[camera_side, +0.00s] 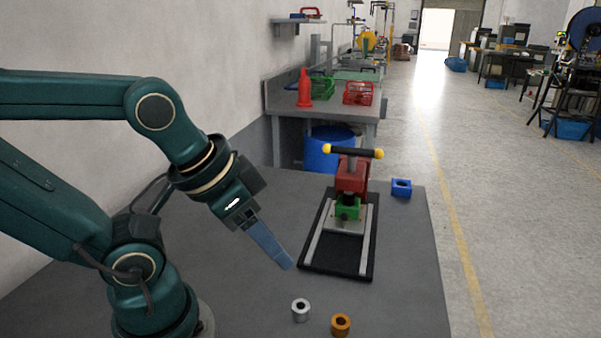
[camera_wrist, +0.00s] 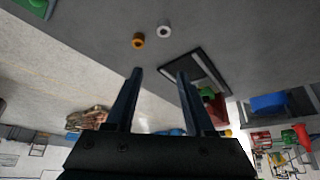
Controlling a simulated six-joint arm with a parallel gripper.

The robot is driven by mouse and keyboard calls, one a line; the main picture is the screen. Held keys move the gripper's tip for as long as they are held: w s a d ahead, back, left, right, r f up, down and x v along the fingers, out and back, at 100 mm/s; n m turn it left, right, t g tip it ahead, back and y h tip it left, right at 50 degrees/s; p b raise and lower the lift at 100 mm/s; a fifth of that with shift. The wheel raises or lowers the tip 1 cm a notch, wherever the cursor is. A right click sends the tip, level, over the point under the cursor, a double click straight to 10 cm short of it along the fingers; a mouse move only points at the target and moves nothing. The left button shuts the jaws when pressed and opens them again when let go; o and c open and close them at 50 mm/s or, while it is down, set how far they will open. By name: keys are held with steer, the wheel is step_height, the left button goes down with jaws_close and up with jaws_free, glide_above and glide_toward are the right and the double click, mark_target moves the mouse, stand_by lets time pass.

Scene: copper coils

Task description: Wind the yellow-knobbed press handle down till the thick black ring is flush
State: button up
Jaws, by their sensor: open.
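The press (camera_side: 351,178) has a red body and stands on a black base frame with pale rails. Its black handle bar (camera_side: 356,152) lies across the top, with a yellow knob (camera_side: 379,154) at each end. A green block (camera_side: 347,210) sits under the red body. A dark part shows above the green block, but it is too small to tell the thick black ring or how it is seated. My gripper (camera_side: 281,256) points down to the left of the press base, clear of the handle. In the wrist view my gripper (camera_wrist: 160,72) is open and empty.
A silver ring (camera_side: 300,311) and a copper ring (camera_side: 341,325) stand at the table's front. A blue block with a hole (camera_side: 401,188) sits right of the press, near the table's right edge. The grey table (camera_side: 245,295) is clear around my gripper. A bench with baskets stands behind.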

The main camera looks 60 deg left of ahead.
mark_target(352, 158)
steer(key=shift+n, duration=0.3)
jaws_close()
steer(key=w+a+r+n+t+y, duration=0.1)
steer(key=w+a+r+n+y, duration=0.75)
steer(key=w, duration=0.65)
steer(key=w+a+f+h, duration=0.2)
steer(key=w+a+f, duration=0.4)
steer(key=w+a, duration=0.2)
steer(key=shift+a+f, duration=0.4)
steer(key=shift+a, duration=0.6)
